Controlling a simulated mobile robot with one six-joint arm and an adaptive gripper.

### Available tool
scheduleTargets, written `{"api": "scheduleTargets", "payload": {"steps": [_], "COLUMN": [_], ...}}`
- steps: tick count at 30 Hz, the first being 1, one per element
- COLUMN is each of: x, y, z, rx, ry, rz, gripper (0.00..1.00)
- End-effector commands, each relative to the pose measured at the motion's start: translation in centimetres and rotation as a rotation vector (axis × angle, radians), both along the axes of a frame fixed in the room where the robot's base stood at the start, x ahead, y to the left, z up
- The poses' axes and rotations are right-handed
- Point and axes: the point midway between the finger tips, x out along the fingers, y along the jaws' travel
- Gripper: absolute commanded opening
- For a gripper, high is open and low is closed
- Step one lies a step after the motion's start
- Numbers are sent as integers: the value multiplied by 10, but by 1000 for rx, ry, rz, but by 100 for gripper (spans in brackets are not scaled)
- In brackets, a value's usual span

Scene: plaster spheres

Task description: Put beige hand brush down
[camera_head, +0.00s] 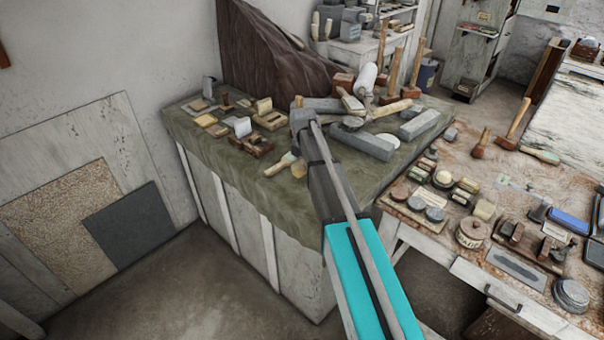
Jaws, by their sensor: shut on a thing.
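A small beige hand brush (283,163) shows just left of my arm, over the front part of the cloth-covered table (235,180). Its pale handle points down to the left, and its other end is close against my arm. My gripper (296,151) is at the end of my arm, low beside the brush and shut on it. The arm covers most of the gripper, so its fingertips are hard to make out. I cannot tell whether the brush touches the cloth.
Wooden blocks and small tools (255,146) lie left of my arm. Grey stone bars (362,141), mallets and a dark rock (265,55) crowd the back and right. Bare cloth shows along the table's front edge. A second table (540,185) full of tools stands right.

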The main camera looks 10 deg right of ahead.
Motion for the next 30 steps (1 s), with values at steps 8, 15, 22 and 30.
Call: {"api": "scheduleTargets", "payload": {"steps": [8, 15, 22, 30], "x": [2, 2, 2, 2], "y": [-1, -1, -1, -1], "z": [-27, -34, -33, -37], "rx": [0, 0, 0, 0], "ry": [0, 0, 0, 0], "rz": [0, 0, -1, -1], "gripper": [17, 17, 17, 59]}}
